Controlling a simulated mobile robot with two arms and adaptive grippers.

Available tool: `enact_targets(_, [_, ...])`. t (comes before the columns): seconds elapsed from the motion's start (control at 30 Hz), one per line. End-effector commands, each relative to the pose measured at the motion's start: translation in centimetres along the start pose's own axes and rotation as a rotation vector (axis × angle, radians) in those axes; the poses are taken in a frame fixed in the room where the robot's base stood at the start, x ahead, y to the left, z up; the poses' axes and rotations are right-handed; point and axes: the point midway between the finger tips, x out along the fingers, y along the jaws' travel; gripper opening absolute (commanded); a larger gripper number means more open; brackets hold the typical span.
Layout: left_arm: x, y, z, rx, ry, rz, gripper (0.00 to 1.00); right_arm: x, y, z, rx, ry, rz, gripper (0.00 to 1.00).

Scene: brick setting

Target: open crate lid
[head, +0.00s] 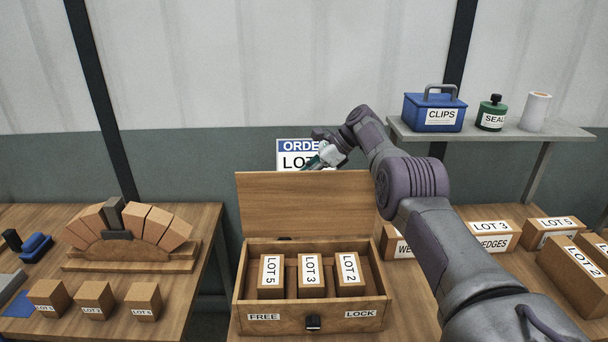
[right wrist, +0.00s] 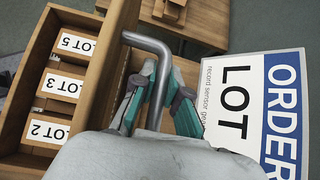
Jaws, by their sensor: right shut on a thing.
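The wooden crate (head: 375,312) stands on the bench, with a dark latch (head: 313,323) on its front between FREE and LOCK labels. Its lid (head: 305,205) stands up at the back, so the crate is open. Blocks marked LOT 5 (head: 271,277), LOT 3 (head: 311,276) and LOT 2 (head: 350,274) are inside. My right gripper (head: 322,160) is at the lid's top edge. In the right wrist view its teal fingers (right wrist: 155,98) are shut on a bent grey handle (right wrist: 150,45) beside the lid (right wrist: 103,70). My left gripper is not in view.
An order sign (head: 295,152) is behind the lid, close to my right gripper. A shelf (head: 490,131) with a blue clips box (head: 434,113) is at the upper right. Labelled boxes (head: 490,234) stand right of the crate. A brick arch (head: 125,228) is on the left bench.

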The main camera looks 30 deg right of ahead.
Motion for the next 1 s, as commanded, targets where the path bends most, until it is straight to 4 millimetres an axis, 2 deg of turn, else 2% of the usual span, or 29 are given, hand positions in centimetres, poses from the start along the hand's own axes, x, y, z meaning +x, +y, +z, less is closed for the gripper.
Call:
enact_targets(0.03, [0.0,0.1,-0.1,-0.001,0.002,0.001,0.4,0.1,0.1,-0.3,0.002,0.005,0.005,0.18])
enact_targets(0.17, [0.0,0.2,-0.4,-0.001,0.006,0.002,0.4,0.1,0.1,-0.2,0.002,0.004,0.004,0.39])
enact_targets(0.53, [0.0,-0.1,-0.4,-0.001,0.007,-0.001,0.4,-0.5,0.0,0.0,0.0,0.001,0.001,0.39])
enact_targets(0.9, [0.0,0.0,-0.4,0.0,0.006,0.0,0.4,-6.2,-0.1,-0.1,0.001,0.002,0.002,0.39])
enact_targets(1.0, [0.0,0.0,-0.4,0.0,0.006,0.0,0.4,-7.0,-0.1,-0.1,0.001,0.002,0.003,0.39])
